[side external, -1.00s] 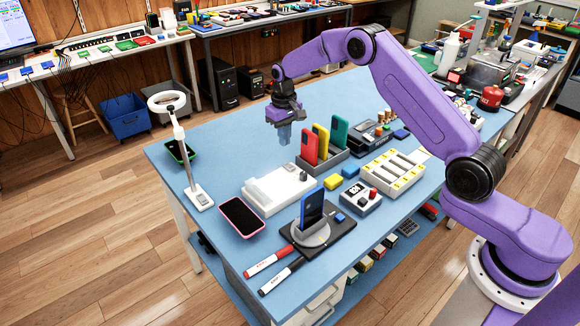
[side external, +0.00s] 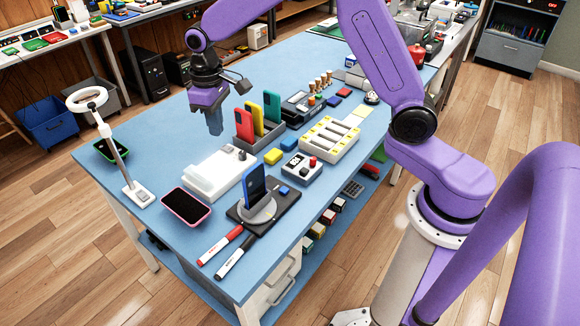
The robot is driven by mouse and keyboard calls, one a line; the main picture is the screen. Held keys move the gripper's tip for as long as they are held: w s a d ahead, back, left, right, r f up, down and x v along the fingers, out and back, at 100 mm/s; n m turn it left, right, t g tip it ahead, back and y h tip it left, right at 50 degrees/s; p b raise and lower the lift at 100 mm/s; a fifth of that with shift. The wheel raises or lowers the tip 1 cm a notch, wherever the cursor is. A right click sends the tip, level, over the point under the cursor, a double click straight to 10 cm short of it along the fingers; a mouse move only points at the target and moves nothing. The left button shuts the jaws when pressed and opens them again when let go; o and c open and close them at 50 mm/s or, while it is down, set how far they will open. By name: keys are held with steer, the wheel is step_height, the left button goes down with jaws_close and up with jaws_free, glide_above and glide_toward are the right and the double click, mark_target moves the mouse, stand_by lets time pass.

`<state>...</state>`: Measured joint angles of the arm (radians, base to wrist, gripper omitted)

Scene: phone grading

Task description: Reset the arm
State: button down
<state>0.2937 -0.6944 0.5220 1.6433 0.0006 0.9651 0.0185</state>
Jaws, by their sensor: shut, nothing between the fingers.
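My gripper (side external: 215,131) hangs in the air over the blue workbench (side external: 112,172), pointing down. It is to the left of the rack with the upright phones and above the far side of the white device. Its fingers are shut, with nothing seen between them. A blue phone (side external: 254,184) stands upright on a round grey stand (side external: 258,212). A pink-edged phone (side external: 186,205) lies flat at the near left.
A ring lamp (side external: 107,135) stands at the left edge, near a green-edged phone (side external: 106,149). The white device (side external: 206,178), a yellow block (side external: 273,157), a meter box (side external: 299,169) and a slotted tray (side external: 329,137) fill the middle. Two markers (side external: 221,245) lie in front.

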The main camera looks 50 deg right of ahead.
steer(key=s+r+n, duration=0.2)
steer(key=s, duration=0.7)
steer(key=s+r+n, duration=0.2)
steer(key=s+r, duration=0.1)
steer(key=s, duration=0.6)
steer(key=s+d+n, duration=0.2)
steer(key=s+d, duration=0.1)
steer(key=s, duration=0.5)
steer(key=s+d+f+n, duration=0.1)
steer(key=s+d+n, duration=0.1)
steer(key=s, duration=0.6)
steer(key=shift+d, duration=0.85)
